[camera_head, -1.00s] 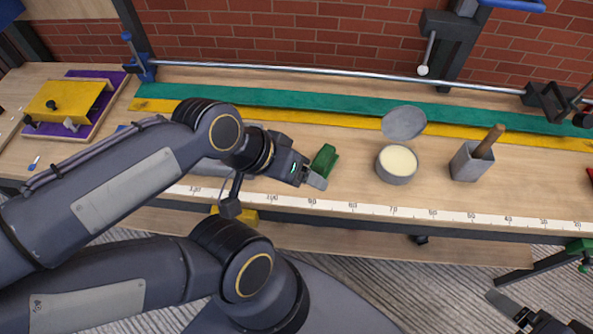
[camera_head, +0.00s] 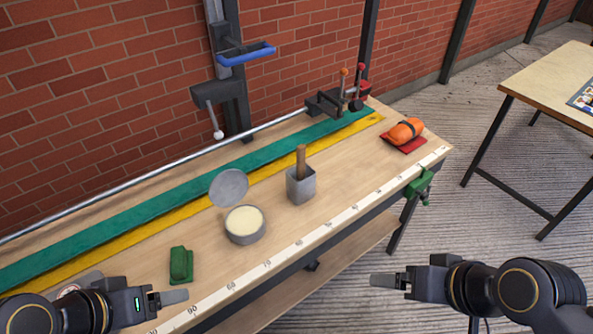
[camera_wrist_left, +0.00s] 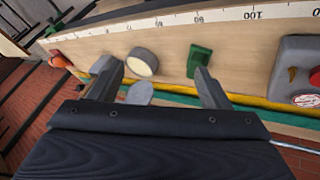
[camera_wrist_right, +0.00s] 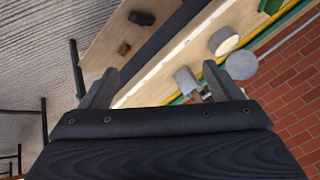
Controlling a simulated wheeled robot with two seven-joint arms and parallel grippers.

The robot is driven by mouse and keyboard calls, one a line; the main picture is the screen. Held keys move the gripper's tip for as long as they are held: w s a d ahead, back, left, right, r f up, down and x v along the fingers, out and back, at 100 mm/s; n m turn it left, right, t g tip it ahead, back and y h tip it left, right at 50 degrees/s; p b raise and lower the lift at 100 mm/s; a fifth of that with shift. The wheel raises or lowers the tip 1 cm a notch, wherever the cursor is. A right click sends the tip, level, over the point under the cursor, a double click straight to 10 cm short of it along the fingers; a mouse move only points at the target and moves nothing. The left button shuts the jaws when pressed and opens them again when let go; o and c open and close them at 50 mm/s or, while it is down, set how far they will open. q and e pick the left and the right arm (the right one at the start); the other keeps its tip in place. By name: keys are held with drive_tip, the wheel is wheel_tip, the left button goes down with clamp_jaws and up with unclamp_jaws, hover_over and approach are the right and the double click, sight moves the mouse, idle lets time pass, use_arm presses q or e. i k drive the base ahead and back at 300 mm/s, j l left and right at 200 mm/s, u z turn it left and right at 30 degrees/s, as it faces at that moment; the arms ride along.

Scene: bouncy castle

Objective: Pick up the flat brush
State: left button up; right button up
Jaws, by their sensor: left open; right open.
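A wooden handle (camera_head: 301,160), which looks like the flat brush, stands upright in a square grey cup (camera_head: 300,187) on the workbench. Its lower end is hidden in the cup. The grey cup also shows in the right wrist view (camera_wrist_right: 186,78). My left gripper (camera_head: 172,298) is open and empty at the bench's near left, in front of the green block and well left of the cup. My right gripper (camera_head: 385,281) is open and empty, off the bench's front edge, to the right of and nearer than the cup.
A round tin with cream contents (camera_head: 245,224) and a grey disc lid (camera_head: 229,187) stand left of the cup. A green block (camera_head: 181,264) lies near my left gripper. An orange bundle (camera_head: 405,131) lies at the far right end. A metal rail (camera_head: 150,172) runs along the back.

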sight(301, 148)
drive_tip(key=u, duration=2.2)
drive_tip(key=z, duration=2.4)
drive_tip(key=i+l, duration=0.45)
drive_tip(key=l, duration=0.15)
drive_tip(key=u, duration=0.45)
drive_tip(key=l+u, duration=0.1)
drive_tip(key=u, duration=0.3)
drive_tip(key=l+u, duration=0.1)
drive_tip(key=u, duration=0.35)
drive_tip(key=l+u, duration=0.1)
drive_tip(key=u, duration=0.3)
drive_tip(key=i, duration=0.05)
